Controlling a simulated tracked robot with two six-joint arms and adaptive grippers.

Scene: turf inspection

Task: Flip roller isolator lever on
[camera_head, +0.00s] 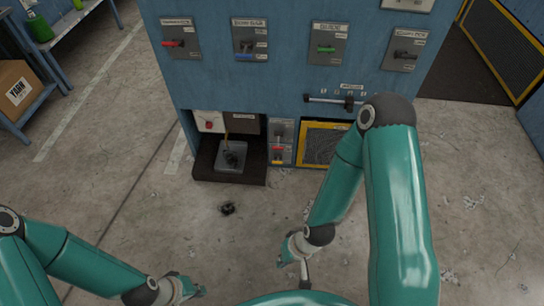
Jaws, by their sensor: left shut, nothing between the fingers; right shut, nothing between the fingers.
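A blue cabinet stands ahead with a row of grey lever plates across its upper face. They carry a red lever (173,43), a blue lever (245,56), a green lever (326,49) and a black lever (405,55). The labels are too small to read, so I cannot tell which is the roller isolator. A lower plate has small red and yellow handles (278,149). My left gripper (194,290) is shut and empty at the bottom left, well short of the cabinet. My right gripper (304,275) is shut and empty at the bottom middle, also apart from the cabinet.
A slider bar (328,99) runs across the cabinet, partly behind my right arm. A small dark object (227,208) lies on the floor. Open floor lies before the cabinet.

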